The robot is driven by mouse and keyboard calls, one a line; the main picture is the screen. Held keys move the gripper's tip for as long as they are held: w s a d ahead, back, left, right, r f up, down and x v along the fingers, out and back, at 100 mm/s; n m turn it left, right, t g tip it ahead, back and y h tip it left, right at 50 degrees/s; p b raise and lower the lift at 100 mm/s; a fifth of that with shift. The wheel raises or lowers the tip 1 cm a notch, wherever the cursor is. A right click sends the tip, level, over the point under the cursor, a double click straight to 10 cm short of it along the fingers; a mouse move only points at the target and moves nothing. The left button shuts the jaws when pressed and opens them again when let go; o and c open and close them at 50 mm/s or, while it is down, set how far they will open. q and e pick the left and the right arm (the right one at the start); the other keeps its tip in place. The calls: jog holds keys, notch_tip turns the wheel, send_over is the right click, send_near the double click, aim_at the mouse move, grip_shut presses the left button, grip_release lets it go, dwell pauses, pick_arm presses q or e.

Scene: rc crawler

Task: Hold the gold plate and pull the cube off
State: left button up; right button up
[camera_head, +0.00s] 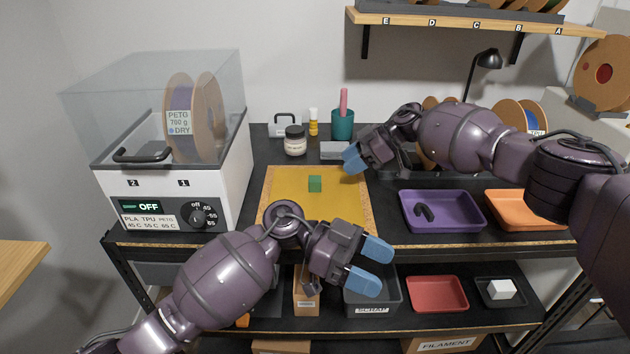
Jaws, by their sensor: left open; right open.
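The gold plate (290,187) lies flat on the black bench top, with its front left part hidden behind my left arm. A small green cube (315,184) sits on it, a little behind its middle. My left gripper (378,265) is open and empty, in front of the plate's front right corner in the picture. My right gripper (350,160) is open and empty near the plate's back right corner, to the right of and behind the cube. I cannot tell whether it touches the plate.
A filament dryer (160,185) stands left of the plate. A jar (295,140), a glue stick (313,122) and a teal cup (343,124) stand behind it. A purple tray (440,226) and an orange tray (520,224) lie to the right. A lower shelf holds bins.

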pick_arm(q)
jog(key=w+a+r+n+t+y, duration=0.2)
jog(key=w+a+t+y, duration=0.25)
jog(key=w+y, duration=0.3)
jog(key=w+a+r+n+t+y, duration=0.25)
jog(key=w+a+y, duration=0.25)
jog(key=w+y, duration=0.25)
jog(key=shift+m, duration=0.25)
jog(key=f, duration=0.7)
jog(key=w+f, duration=0.1)
jog(key=f, duration=0.2)
jog(key=shift+d+f, duration=0.15)
jog(key=shift+f, duration=0.05)
